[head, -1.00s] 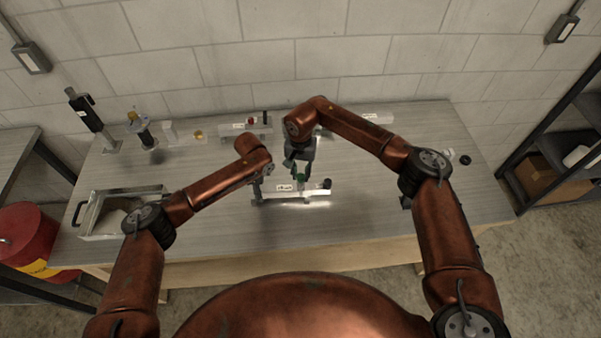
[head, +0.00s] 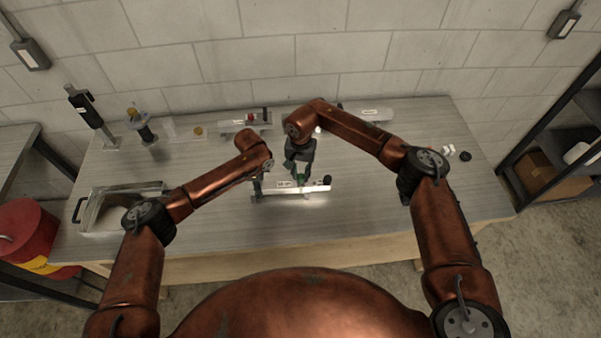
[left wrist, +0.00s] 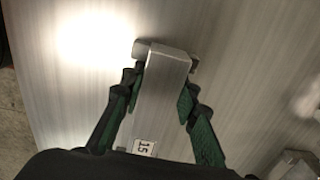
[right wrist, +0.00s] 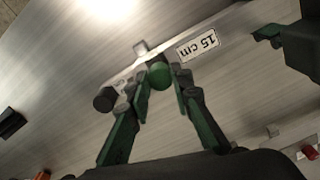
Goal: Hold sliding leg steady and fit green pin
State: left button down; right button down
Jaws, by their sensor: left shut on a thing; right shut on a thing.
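The sliding leg (head: 314,190) is a silver bar with a dark cap at its right end, lying on the workbench. In the right wrist view the leg (right wrist: 135,68) carries a "15 cm" label. My left gripper (head: 257,188) is shut on the leg's left end; the left wrist view shows its fingers on both sides of the bar (left wrist: 162,90). My right gripper (right wrist: 160,85) is shut on the green pin (right wrist: 160,74), over the bar between the label and the dark cap. How deep the pin sits in the bar is hidden.
An open metal tray (head: 83,208) stands at the bench's left. Behind are a dark upright post (head: 87,110), other silver parts (head: 237,125) and a white-labelled bar (head: 370,113).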

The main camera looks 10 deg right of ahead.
aim_at(300, 177)
jog(key=shift+f, duration=0.8)
jog(key=c, duration=1.6)
grip_release()
notch_tip(300, 177, up, 12)
pick_arm(q)
jog(key=c, duration=1.4)
grip_release()
jog(key=shift+c, duration=0.2)
